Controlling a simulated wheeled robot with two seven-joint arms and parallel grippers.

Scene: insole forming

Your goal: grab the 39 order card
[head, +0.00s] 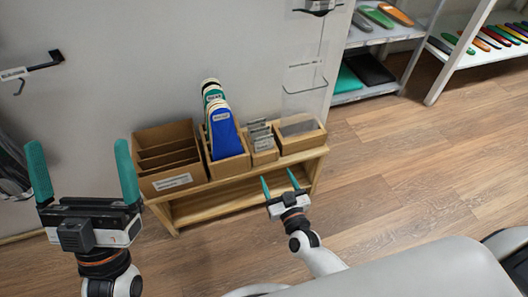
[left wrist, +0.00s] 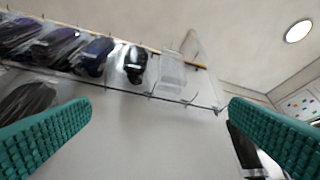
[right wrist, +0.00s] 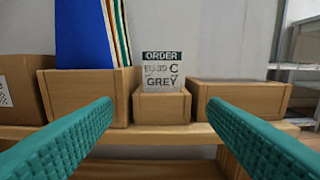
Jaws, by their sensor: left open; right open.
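The order cards (head: 260,134) stand in a small wooden box (head: 265,155) on the low wooden bench. In the right wrist view the front order card (right wrist: 162,70) reads "ORDER", "EU-39 C" and "GREY"; its lower part is hidden in the box (right wrist: 162,106). My right gripper (head: 279,181) is open and empty in front of the bench. In the right wrist view the card stands ahead, between the two fingers (right wrist: 160,125), and apart from them. My left gripper (head: 82,170) is open and empty at the left; it faces the wall in the left wrist view.
A wooden tray (head: 301,135) stands right. Shelves (head: 375,93) are at the back right. The floor at right is clear.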

